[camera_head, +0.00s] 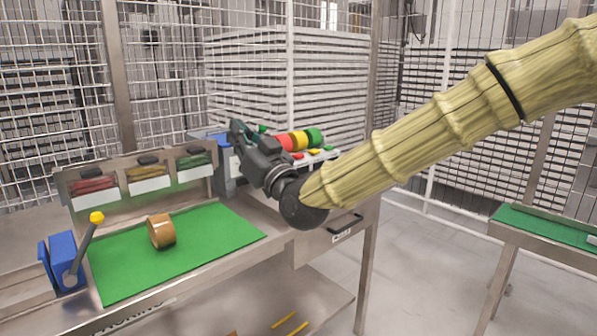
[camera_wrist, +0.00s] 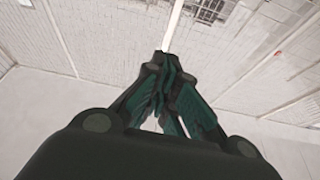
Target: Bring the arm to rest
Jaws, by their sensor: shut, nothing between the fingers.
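My gripper (camera_head: 240,130) is at the end of my yellowish sleeved arm, which reaches in from the upper right of the head view. It is raised above the back right part of the workbench, in front of the signal lights as seen from the head camera. In the wrist view my gripper (camera_wrist: 168,72) has its fingers together at the tips with nothing between them. Behind the fingers that view shows only pale floor and fence panels.
A green mat (camera_head: 205,262) on the bench holds a brown tape roll (camera_head: 161,231). A blue holder with a yellow-tipped lever (camera_head: 82,245) stands left. Bins of coloured items (camera_head: 148,176) line the back. A red-yellow-green signal light (camera_head: 300,140) lies behind my gripper. Another green-topped table (camera_head: 545,225) stands right.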

